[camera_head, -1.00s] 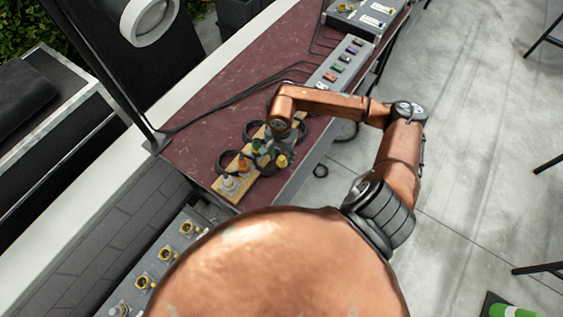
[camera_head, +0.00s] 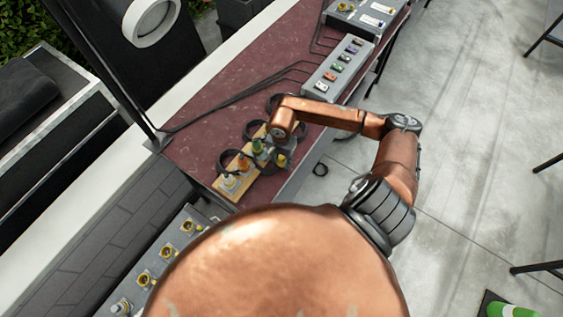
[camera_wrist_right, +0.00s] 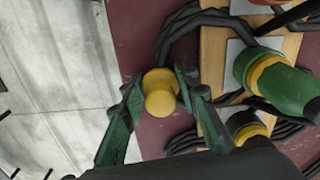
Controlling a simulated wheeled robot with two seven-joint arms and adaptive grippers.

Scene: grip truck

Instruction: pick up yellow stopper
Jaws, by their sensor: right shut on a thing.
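The yellow stopper (camera_wrist_right: 161,92) is a small round knob, held between the two green fingers of my right gripper (camera_wrist_right: 160,95) in the right wrist view. Its free end faces the camera. In the head view my right gripper (camera_head: 283,157) is small and partly hidden by my copper arm, at the right side of the wooden board (camera_head: 233,190). A bit of yellow shows there. I cannot tell whether the stopper touches anything below it. My left gripper is not in view.
The board bears several coloured connectors, such as an orange one (camera_head: 243,162) and a green one (camera_wrist_right: 275,82), with black cables around them. A grey box with coloured switches (camera_head: 338,70) stands farther along the dark red table (camera_head: 215,108). Grey floor lies to the right.

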